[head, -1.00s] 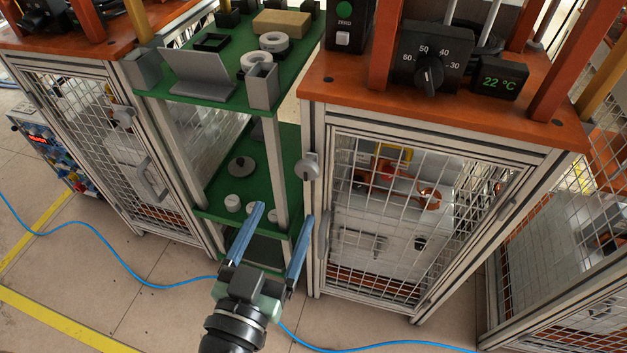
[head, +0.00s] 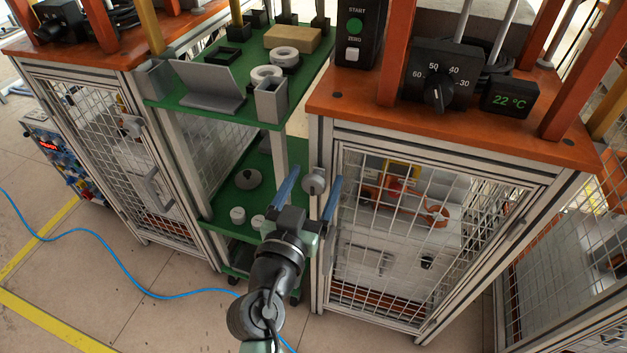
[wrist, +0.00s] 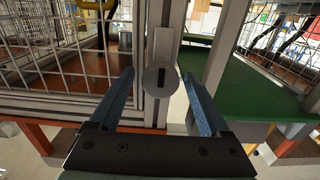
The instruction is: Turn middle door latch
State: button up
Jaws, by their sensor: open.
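The middle door latch (head: 314,181) is a round grey knob on the left post of the middle cabinet's mesh door (head: 420,235). In the wrist view the latch (wrist: 161,81) shows a dark upright slot in its face and a grey plate behind it. My gripper (head: 316,174) is open, with its two blue fingers pointing at the post. In the wrist view the fingers (wrist: 158,74) appear on either side of the latch, with a gap on both sides. I cannot tell how deep the fingertips reach along the knob.
A green shelf rack (head: 245,205) with small parts stands left of the door. The orange cabinet top (head: 350,108) overhangs above, bearing a dial box (head: 440,75). Another mesh cabinet (head: 95,150) is at left. A blue cable (head: 110,255) lies on the floor.

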jog(key=shift+w, duration=0.1)
grip_shut()
dwell(0.4)
jog(key=shift+n, duration=0.3)
jog(key=n, duration=0.4)
jog(key=n+p, duration=0.1)
jog(key=n, duration=0.4)
jog(key=shift+a, duration=0.1)
jog(key=n+p, duration=0.1)
jog(key=n, duration=0.3)
jog(key=shift+f+p, duration=0.15)
jog(key=shift+p, duration=0.25)
jog(key=shift+a+f+n+p, duration=0.1)
jog(key=shift+n+p, duration=0.55)
jog(key=shift+n, duration=1.45)
